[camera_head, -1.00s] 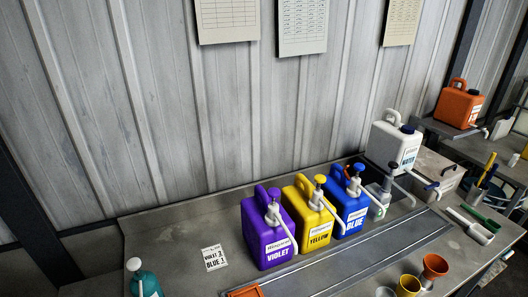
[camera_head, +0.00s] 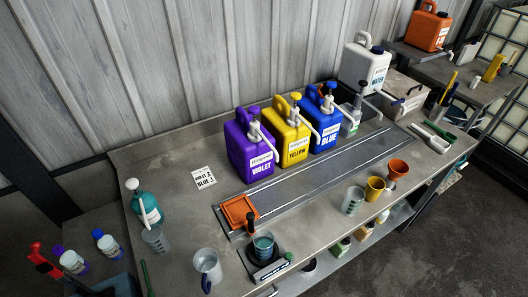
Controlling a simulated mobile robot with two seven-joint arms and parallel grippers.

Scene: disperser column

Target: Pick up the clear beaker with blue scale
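Several clear vessels stand on the grey workbench (camera_head: 320,215). A clear beaker (camera_head: 155,240) with dark marks stands at the left, in front of a teal bottle (camera_head: 146,207). A clear pitcher (camera_head: 207,265) with a blue handle stands near the front edge. Another clear beaker (camera_head: 352,200) with greenish marks stands at the right beside a yellow cup (camera_head: 375,188). A teal-tinted vessel (camera_head: 263,245) sits on a small device (camera_head: 268,268). The marks are too small to tell which scale is blue. Neither of my grippers is in view.
Violet (camera_head: 249,150), yellow (camera_head: 288,138) and blue (camera_head: 323,125) pump canisters stand at the back. An orange tray (camera_head: 239,214) lies before them, a label card (camera_head: 204,178) to the left. An orange funnel (camera_head: 397,172) stands at the right. Open floor (camera_head: 440,230) lies at right front.

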